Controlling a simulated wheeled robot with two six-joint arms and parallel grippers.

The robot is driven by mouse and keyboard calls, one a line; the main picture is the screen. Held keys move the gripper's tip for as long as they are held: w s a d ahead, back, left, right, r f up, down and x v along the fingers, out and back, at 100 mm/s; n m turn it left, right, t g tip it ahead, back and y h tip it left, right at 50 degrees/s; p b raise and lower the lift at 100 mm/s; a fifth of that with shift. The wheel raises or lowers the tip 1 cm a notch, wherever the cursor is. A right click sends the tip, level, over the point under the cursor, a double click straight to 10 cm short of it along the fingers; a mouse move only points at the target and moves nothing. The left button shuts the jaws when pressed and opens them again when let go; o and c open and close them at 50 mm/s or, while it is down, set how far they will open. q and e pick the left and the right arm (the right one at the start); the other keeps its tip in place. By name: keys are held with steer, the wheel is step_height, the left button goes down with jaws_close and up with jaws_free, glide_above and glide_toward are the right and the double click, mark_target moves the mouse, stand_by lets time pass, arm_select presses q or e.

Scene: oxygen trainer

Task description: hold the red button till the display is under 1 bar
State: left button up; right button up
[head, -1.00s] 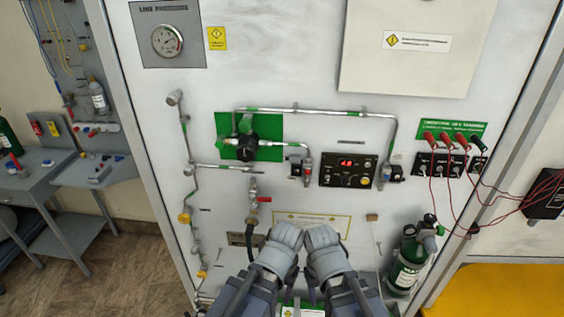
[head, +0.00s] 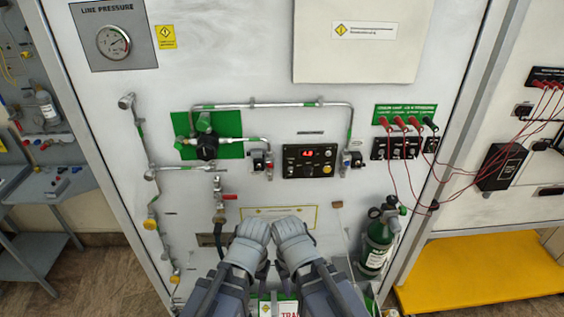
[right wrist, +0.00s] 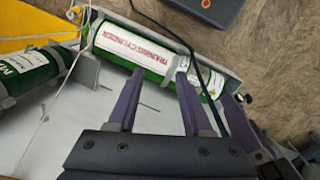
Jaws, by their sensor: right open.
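The display (head: 309,153) glows with small red digits on a black control box in the middle of the white panel. The digits are too small to read. Several small controls sit below it, with a yellow-orange one (head: 327,170) at the right; I cannot make out which is the red button. My left gripper (head: 254,232) and right gripper (head: 291,230) are side by side below the box, apart from it. The left jaws cannot be made out. In the right wrist view my right gripper (right wrist: 160,72) is open, its empty fingers in front of a green training cylinder (right wrist: 105,38).
A red-handled valve (head: 229,197) is left of the box, near a black regulator knob (head: 207,146) and pipes. Red leads (head: 393,165) hang at the right. A green bottle (head: 377,243) stands lower right. A line pressure gauge (head: 113,42) is upper left.

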jaws_close()
stand_by(1.6)
